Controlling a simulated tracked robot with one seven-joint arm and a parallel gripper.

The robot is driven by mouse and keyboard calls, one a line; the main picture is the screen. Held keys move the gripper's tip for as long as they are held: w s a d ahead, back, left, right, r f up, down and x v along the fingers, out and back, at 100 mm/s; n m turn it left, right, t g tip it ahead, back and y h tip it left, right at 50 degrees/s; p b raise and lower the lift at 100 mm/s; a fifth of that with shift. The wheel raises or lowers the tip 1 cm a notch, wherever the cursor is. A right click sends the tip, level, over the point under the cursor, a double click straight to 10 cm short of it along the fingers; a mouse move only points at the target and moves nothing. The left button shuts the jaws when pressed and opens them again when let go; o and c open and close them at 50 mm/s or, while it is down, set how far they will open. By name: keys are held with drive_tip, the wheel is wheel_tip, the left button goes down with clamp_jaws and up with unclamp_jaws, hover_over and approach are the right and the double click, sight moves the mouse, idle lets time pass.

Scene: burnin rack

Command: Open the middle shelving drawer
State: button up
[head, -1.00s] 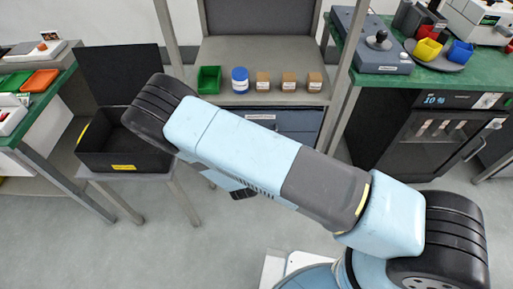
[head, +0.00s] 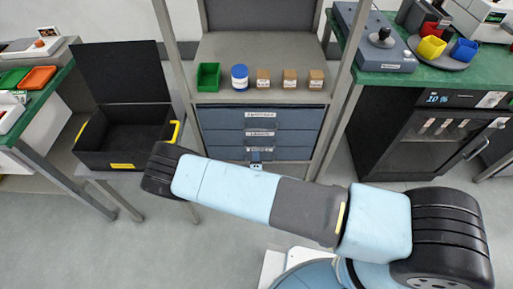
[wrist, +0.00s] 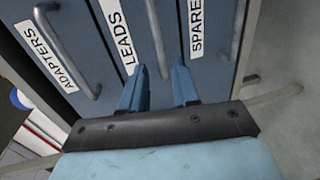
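The shelving unit has a stack of three shut blue-grey drawers. The middle drawer (head: 225,137) is labelled LEADS in the wrist view, where the stack appears turned sideways. Its bar handle (wrist: 156,38) runs down from the top edge of that view. My gripper (wrist: 161,68) is open, with one blue finger on each side of the handle's lower end. I cannot tell whether the fingers touch it. In the head view my gripper (head: 257,156) is small, low in front of the drawers, partly hidden by my arm.
The ADAPTERS drawer (wrist: 88,50) and SPARES drawer (wrist: 215,50) lie either side. A green bin (head: 208,76), blue-lidded jar (head: 240,77) and brown boxes (head: 289,77) stand on the shelf above. An open black case (head: 105,150) is left; a dark cabinet (head: 385,140) is right.

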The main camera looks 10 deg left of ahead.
sight(256, 147)
drive_tip(key=x, duration=0.7)
drive_tip(key=shift+w+f, duration=0.1)
drive_tip(key=shift+w, duration=0.25)
clamp_jaws()
